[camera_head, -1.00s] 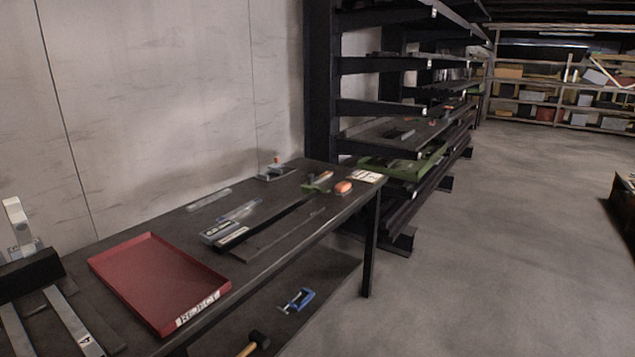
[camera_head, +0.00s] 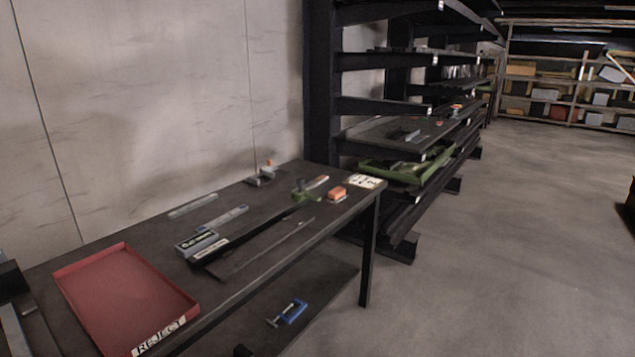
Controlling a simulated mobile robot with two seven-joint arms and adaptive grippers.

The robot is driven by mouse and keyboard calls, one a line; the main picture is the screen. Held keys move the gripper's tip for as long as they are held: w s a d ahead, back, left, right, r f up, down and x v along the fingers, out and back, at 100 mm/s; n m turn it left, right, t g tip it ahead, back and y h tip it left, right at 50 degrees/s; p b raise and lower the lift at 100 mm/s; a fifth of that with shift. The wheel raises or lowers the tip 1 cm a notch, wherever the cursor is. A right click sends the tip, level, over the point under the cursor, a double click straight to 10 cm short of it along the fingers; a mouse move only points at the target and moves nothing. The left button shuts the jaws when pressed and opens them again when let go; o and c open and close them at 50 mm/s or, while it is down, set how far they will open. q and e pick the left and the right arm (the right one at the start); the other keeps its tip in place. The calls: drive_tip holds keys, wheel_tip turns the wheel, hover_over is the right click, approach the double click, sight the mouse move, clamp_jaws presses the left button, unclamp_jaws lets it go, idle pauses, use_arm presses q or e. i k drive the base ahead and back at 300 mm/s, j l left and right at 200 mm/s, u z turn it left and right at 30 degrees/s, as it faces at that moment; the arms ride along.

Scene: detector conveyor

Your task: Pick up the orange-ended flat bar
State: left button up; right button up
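I cannot make out an orange-ended flat bar for certain. A dark long flat bar (camera_head: 260,245) lies on the dark workbench (camera_head: 240,290), and no orange end shows on it. A small piece with an orange-red end (camera_head: 316,183) lies farther back on the bench, beside a green tool (camera_head: 303,191); it is too small to tell what it is. Pale flat strips (camera_head: 14,330) are cut off at the lower left edge. Neither of my grippers is in view.
A red REJECT tray (camera_head: 122,298) sits at the bench's near left. An orange block (camera_head: 337,193) and a white card (camera_head: 367,182) lie at its far end. A blue clamp (camera_head: 288,313) is on the lower shelf. Dark racks (camera_head: 322,95) stand beyond; the floor (camera_head: 520,250) at right is clear.

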sight(315, 183)
drive_tip(key=i+l, duration=0.75)
drive_tip(key=i+l+u, duration=0.1)
drive_tip(key=i+l, duration=0.7)
drive_tip(key=l, duration=0.1)
